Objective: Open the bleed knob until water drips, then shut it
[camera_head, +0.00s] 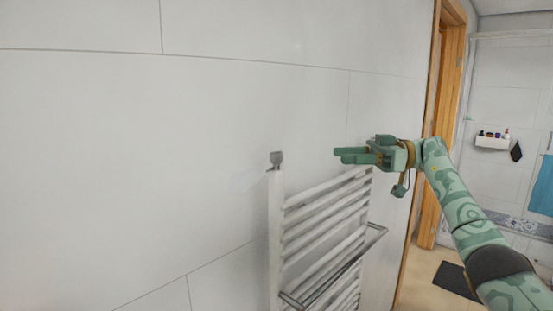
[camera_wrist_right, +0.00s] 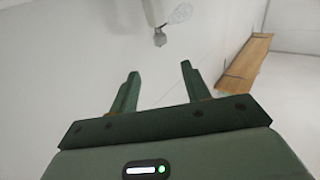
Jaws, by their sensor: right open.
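The grey bleed knob (camera_head: 276,159) sits at the top of the near left upright of the white towel radiator (camera_head: 275,235). In the right wrist view the knob (camera_wrist_right: 159,39) shows beyond the fingertips, roughly in line with the gap between them. My right gripper (camera_head: 339,155) is open and empty, to the right of the knob and apart from it, its fingers pointing left. It also shows in the right wrist view (camera_wrist_right: 159,70) with both fingers spread. No water drops can be made out. My left gripper is out of view.
A grey rail (camera_head: 340,272) projects from the radiator's front. A faint pale patch (camera_head: 247,180) shows beside the knob; I cannot tell what it is. The tiled wall around is bare. A wooden door frame (camera_head: 447,90), small shelf (camera_head: 492,142) and dark mat (camera_head: 455,280) are at right.

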